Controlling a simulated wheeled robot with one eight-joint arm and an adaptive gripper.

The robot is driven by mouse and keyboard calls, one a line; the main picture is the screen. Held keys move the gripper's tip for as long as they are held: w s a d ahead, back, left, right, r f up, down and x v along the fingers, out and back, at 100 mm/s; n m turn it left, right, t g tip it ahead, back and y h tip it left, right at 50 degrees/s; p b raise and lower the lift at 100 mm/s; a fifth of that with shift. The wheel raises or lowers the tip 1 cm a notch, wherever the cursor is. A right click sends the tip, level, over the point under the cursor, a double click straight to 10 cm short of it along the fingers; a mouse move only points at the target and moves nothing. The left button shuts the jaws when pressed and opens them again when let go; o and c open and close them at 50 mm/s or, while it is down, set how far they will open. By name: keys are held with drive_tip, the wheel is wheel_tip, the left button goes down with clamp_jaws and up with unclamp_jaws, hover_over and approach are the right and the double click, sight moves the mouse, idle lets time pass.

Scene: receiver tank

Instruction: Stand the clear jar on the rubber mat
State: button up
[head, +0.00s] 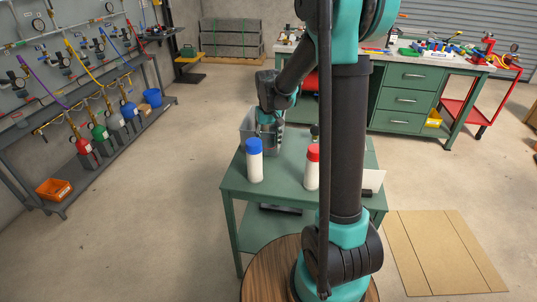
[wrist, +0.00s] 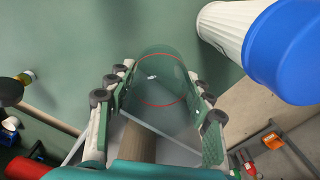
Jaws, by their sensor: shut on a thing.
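The clear jar (wrist: 162,82) is see-through with a thin red ring. In the wrist view it sits between the two fingers of my gripper (wrist: 158,108), which is shut on it. Green tabletop shows through the jar; I cannot tell whether the jar touches it. In the head view my gripper (head: 268,118) is over the back left of the small green table (head: 285,178), beside a grey bin (head: 246,128). The jar is hard to make out there. I cannot make out the rubber mat in either view.
A white bottle with a blue cap (head: 254,160) stands close in front of my gripper; it also shows in the wrist view (wrist: 270,45). A white bottle with a red cap (head: 312,168) stands further right. A white card (head: 373,182) is at the table's right.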

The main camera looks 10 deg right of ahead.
sight(268, 153)
drive_tip(key=shift+f, duration=2.6)
drive_tip(key=o, duration=1.2)
drive_tip(key=shift+f, duration=0.1)
drive_tip(key=shift+c, duration=0.2)
